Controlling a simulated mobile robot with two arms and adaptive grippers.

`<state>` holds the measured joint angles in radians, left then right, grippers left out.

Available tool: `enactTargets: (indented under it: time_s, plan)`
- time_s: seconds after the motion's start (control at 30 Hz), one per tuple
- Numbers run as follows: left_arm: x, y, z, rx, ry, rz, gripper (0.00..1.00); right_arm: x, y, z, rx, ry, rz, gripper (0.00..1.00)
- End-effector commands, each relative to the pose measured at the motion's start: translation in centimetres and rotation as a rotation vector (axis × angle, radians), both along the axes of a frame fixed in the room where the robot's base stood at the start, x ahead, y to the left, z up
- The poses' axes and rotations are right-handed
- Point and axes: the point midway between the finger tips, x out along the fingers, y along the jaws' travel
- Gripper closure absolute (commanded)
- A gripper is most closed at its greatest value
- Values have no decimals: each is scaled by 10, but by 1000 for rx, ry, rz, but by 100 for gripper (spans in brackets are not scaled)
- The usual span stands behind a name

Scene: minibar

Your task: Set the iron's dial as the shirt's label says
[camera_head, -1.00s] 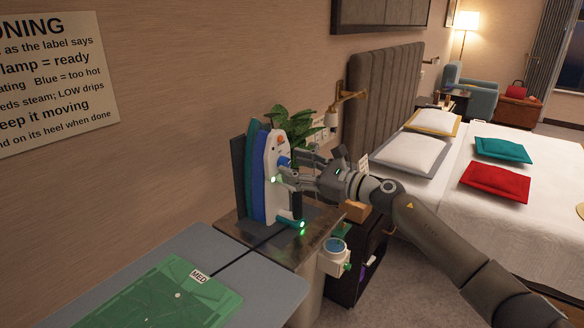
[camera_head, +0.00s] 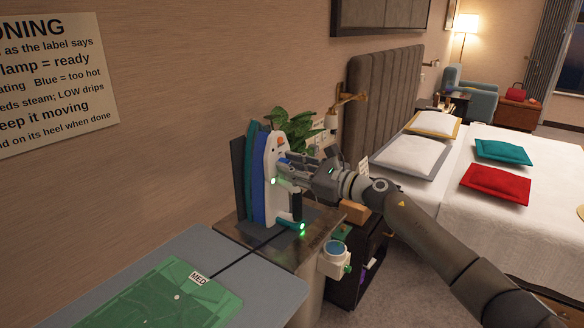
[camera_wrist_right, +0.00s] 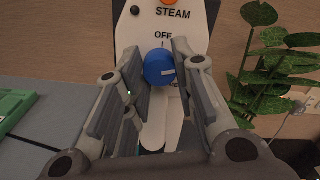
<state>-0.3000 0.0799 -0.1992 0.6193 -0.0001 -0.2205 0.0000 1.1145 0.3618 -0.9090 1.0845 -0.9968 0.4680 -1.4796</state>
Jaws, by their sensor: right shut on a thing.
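The iron (camera_head: 271,185) stands upright on its heel on the small stand, with a white face and a blue and teal body. Green lights glow on it. In the right wrist view its blue dial (camera_wrist_right: 159,67) sits below the words OFF and STEAM; its white pointer mark faces right. My right gripper (camera_head: 290,162) is at the dial, and its two fingers (camera_wrist_right: 172,84) are shut on the dial's sides. The green shirt (camera_head: 160,296) lies on the ironing board with a white label (camera_head: 199,279) reading MED. My left gripper is out of view.
A wall sign (camera_head: 50,85) gives ironing notes. A plant (camera_head: 293,127) stands just behind the iron. A white cup-like holder (camera_head: 335,260) hangs at the stand's right side. The bed (camera_head: 510,220) fills the right.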

Motion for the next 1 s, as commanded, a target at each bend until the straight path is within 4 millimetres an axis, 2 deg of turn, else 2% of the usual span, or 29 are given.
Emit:
enactTargets:
  time_s: [0.27,1.0]
  plan:
    - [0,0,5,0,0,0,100,0,0,1,48,66,-2,99]
    - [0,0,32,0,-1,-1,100,0,0,1,329,454,-13,99]
